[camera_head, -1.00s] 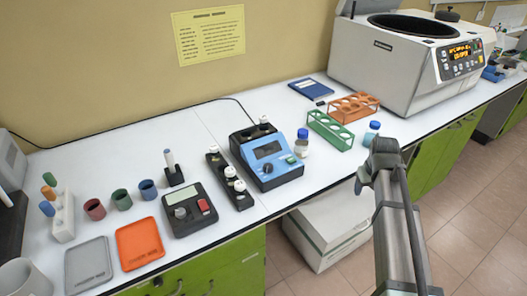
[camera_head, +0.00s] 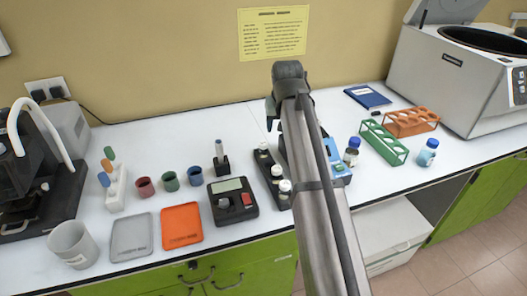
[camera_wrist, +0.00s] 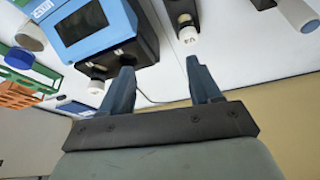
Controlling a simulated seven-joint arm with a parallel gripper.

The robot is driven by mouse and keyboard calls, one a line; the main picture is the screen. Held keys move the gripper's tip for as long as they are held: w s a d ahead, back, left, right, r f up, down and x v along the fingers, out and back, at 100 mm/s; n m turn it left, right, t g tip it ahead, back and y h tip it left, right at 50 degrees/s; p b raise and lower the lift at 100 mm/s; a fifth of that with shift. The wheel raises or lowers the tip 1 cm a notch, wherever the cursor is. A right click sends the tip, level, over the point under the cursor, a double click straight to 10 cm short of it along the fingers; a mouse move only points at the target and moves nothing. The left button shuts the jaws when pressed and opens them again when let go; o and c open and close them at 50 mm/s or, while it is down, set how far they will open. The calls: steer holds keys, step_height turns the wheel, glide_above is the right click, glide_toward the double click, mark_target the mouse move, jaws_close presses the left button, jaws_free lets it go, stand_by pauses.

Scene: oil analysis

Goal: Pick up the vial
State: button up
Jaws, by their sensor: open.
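White-capped vials (camera_head: 277,170) stand in a narrow black rack on the bench in the head view. The wrist view shows one vial in the rack (camera_wrist: 187,33), just beyond the right fingertip. Another white-capped vial (camera_wrist: 97,86) is at the black end of the blue analyser, left of the left finger. My gripper (camera_wrist: 160,66) is open, with nothing between its two fingers. In the head view my arm hides the fingers and most of the blue analyser (camera_head: 341,172).
Green (camera_head: 384,141) and orange (camera_head: 411,121) racks and blue-capped bottles (camera_head: 428,152) are to the right. Orange (camera_head: 182,226) and grey (camera_head: 132,237) trays lie front left.

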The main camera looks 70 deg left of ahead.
mark_target(263, 144)
steer(key=s+a, duration=0.2)
steer(key=s, duration=0.2)
steer(key=x, duration=1.3)
steer(key=shift+s+f, duration=0.1)
steer(key=shift+s, duration=0.25)
steer(key=shift+c, duration=0.2)
steer(key=c, duration=1.1)
